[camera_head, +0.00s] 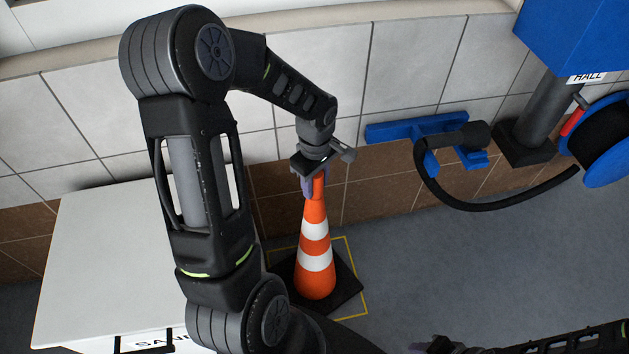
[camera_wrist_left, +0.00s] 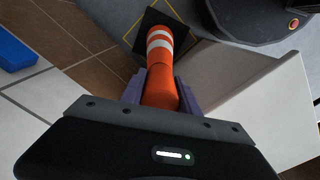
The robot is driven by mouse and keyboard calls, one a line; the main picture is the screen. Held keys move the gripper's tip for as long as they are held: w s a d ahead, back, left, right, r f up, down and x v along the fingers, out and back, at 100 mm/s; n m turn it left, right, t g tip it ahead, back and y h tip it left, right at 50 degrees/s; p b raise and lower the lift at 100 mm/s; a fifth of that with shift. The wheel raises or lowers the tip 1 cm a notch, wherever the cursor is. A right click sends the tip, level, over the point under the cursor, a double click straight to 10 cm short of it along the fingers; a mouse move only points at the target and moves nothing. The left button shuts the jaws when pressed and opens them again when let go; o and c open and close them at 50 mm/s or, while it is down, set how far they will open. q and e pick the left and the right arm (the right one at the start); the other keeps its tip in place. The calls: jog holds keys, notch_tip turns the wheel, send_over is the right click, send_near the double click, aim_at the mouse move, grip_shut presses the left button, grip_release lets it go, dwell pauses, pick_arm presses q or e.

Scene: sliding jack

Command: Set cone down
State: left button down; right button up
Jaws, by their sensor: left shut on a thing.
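An orange cone with white bands (camera_head: 315,245) stands upright on its black square base (camera_head: 346,281). In the head view the base overlaps a yellow floor outline (camera_head: 350,252); whether it touches the floor I cannot tell. My left gripper (camera_head: 314,184) is shut on the cone's top from above. In the left wrist view the cone (camera_wrist_left: 159,62) runs away between the two purple fingers of the left gripper (camera_wrist_left: 160,92). A dark part of my right arm shows at the lower right of the head view; its jaws are not clear.
A white cabinet (camera_head: 95,260) stands left of the cone. A tiled wall (camera_head: 410,65) rises behind. A blue wall bracket holds a black hose (camera_head: 450,200) on the right, beside a blue reel (camera_head: 603,140). Grey floor (camera_head: 440,270) is clear right of the cone.

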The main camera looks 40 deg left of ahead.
pick_arm(q)
jog(key=c, duration=0.9)
grip_release()
jog(key=shift+f, duration=0.1)
notch_tip(320, 180, up, 12)
jog(key=shift+r+p, duration=0.15)
jog(key=shift+p, duration=0.5)
jog(key=w+d+f+m+h, duration=0.1)
jog(key=d+f+m+h, duration=0.1)
jog(key=d+f+m, duration=0.55)
jog(key=s+d+f+m+h, duration=0.1)
jog(key=s+d+f+m, duration=0.3)
jog(key=s+d+f, duration=0.3)
jog(key=s+d+f+m+h, duration=0.1)
jog(key=s+d+f+m, duration=0.3)
jog(key=d+f, duration=0.9)
jog(key=s+f, duration=0.1)
jog(key=s, duration=0.1)
jog(key=shift+s+d+t, duration=0.2)
jog(key=shift+s+t, duration=0.2)
